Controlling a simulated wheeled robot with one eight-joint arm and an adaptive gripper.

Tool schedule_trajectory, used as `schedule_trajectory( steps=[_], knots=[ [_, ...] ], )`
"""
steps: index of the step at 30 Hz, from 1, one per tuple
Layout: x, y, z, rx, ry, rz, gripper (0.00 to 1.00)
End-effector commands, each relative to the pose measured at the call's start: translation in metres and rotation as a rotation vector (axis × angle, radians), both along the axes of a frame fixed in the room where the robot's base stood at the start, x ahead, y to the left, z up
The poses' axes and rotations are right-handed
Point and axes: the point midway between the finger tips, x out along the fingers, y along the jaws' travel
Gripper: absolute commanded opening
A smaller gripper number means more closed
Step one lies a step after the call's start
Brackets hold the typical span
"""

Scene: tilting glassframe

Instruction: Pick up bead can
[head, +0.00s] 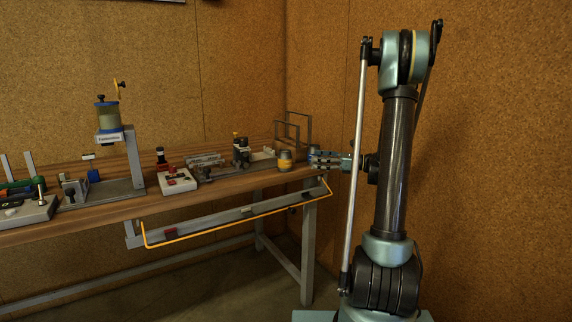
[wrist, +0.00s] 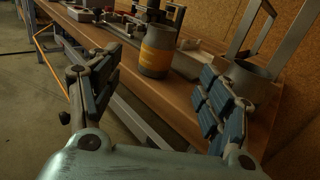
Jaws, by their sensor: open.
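The bead can looks to be the small grey can with an orange-yellow band (head: 285,162), upright near the right end of the wooden bench. It also shows in the wrist view (wrist: 157,52), standing ahead of my gripper and between the lines of its fingers. My gripper (wrist: 150,100) is open, with its two padded fingers spread wide and nothing between them. In the head view my gripper (head: 322,159) is at the bench's right end, just right of the can. The can is apart from the fingers in the wrist view.
The wooden bench (head: 210,195) runs along the wall. A grey cylinder with an upright metal frame (wrist: 246,76) stands close to the right finger. A white box with red buttons (head: 177,181) and other devices stand further left. An orange rail (head: 240,216) runs below the bench's front edge.

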Motion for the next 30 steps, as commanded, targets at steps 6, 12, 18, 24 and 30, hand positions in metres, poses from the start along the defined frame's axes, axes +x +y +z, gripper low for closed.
schedule_trajectory(
  steps=[6, 12, 18, 24, 30],
  knots=[
    [0.006, 0.036, 0.0, -0.001, -0.001, 0.003, 0.72],
    [0.012, 0.067, 0.0, -0.001, -0.001, 0.003, 0.72],
    [0.016, 0.084, 0.0, -0.001, -0.001, 0.0, 0.72],
    [0.018, 0.091, -0.001, -0.001, -0.001, 0.0, 0.72],
    [0.022, 0.113, -0.006, -0.001, -0.001, 0.003, 0.72]
  ],
)
